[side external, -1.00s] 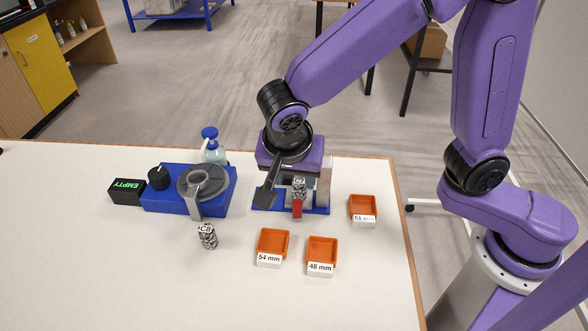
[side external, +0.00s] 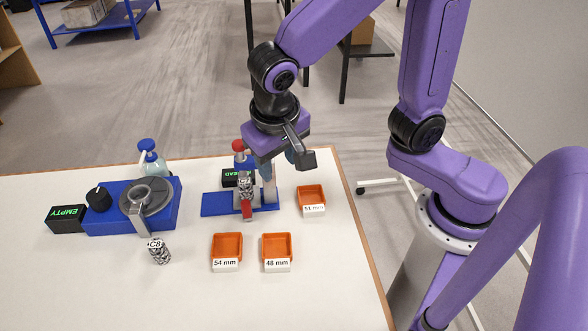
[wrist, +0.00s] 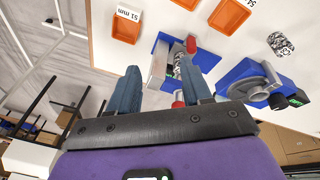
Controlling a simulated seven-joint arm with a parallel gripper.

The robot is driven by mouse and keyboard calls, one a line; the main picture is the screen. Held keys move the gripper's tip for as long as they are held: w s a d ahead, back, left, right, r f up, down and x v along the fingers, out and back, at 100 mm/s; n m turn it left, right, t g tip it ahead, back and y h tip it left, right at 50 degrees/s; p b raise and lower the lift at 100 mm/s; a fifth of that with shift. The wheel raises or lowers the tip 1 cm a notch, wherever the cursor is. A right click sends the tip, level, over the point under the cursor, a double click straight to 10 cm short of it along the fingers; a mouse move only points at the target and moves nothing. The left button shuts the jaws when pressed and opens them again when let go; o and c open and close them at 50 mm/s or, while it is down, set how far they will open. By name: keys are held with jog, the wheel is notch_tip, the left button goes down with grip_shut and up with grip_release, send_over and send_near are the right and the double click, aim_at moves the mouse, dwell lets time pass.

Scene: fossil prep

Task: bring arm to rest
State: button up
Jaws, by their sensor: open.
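My gripper (side external: 284,164) is raised beside and above the blue-based measuring stand, with its fingers apart and nothing between them. In the wrist view both blue-grey fingers (wrist: 160,82) are spread, with the stand beyond their tips. A speckled black-and-white piece (side external: 245,184) is at the stand (side external: 215,204), above a red part. A second speckled piece labelled C8 (side external: 160,255) stands on the table at the front left; it also shows in the wrist view (wrist: 281,44).
A blue device with a round grey top (side external: 146,197) and a display reading EMPTY (side external: 66,219) stands left. Orange trays labelled 54 mm (side external: 227,235), 48 mm (side external: 276,236) and 51 mm (side external: 311,189) look empty. A blue-capped bottle (side external: 152,163) stands behind. The table's front is clear.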

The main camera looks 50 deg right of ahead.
jog(key=s+d+n+g+y, duration=0.1)
jog(key=s+d+n+y, duration=0.1)
jog(key=s+d+n, duration=1)
jog(key=s+n, duration=0.1)
jog(key=n, duration=0.2)
jog(key=shift+s+f+g+y, duration=0.2)
jog(key=shift+f+g+y, duration=0.1)
jog(key=shift+g, duration=0.1)
